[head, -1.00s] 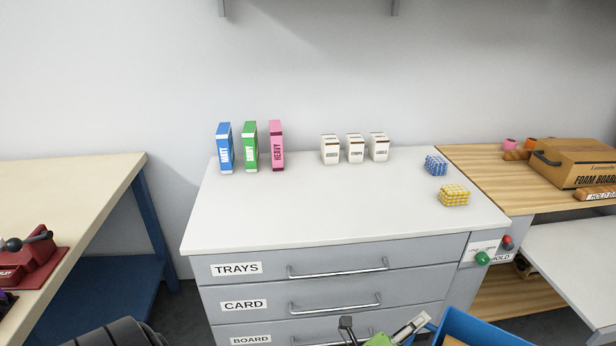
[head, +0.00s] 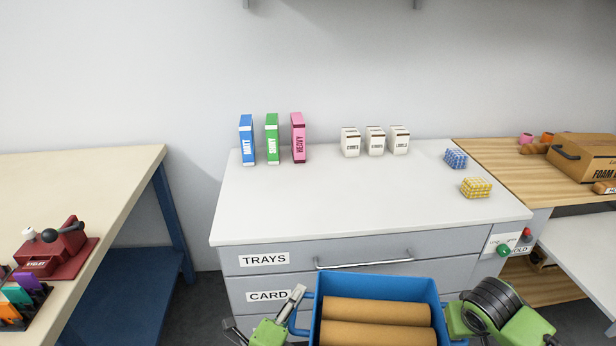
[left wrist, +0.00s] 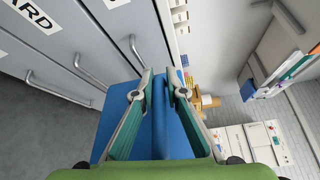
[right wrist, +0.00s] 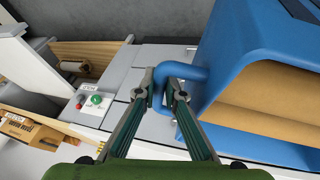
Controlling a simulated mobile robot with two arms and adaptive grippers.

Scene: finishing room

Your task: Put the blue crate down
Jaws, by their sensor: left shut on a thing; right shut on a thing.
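The blue crate (head: 383,283) is at the bottom middle of the head view, held up in front of the grey drawer cabinet. Two brown cardboard rolls (head: 375,312) lie in it. My left gripper (head: 294,318) is shut on the crate's left side; in the left wrist view its fingers (left wrist: 160,95) close on blue crate material. My right gripper is at the crate's right side; in the right wrist view its fingers (right wrist: 163,90) are shut on the crate's blue handle (right wrist: 188,85). The cabinet's white top (head: 350,205) lies beyond the crate.
Blue, green and pink boxes (head: 272,140), white cartons (head: 375,142) and blue and yellow checked blocks (head: 475,187) stand along the back and right of the white top. Its front left and middle are clear. A cream bench (head: 90,190) is left, a wooden bench (head: 500,155) right.

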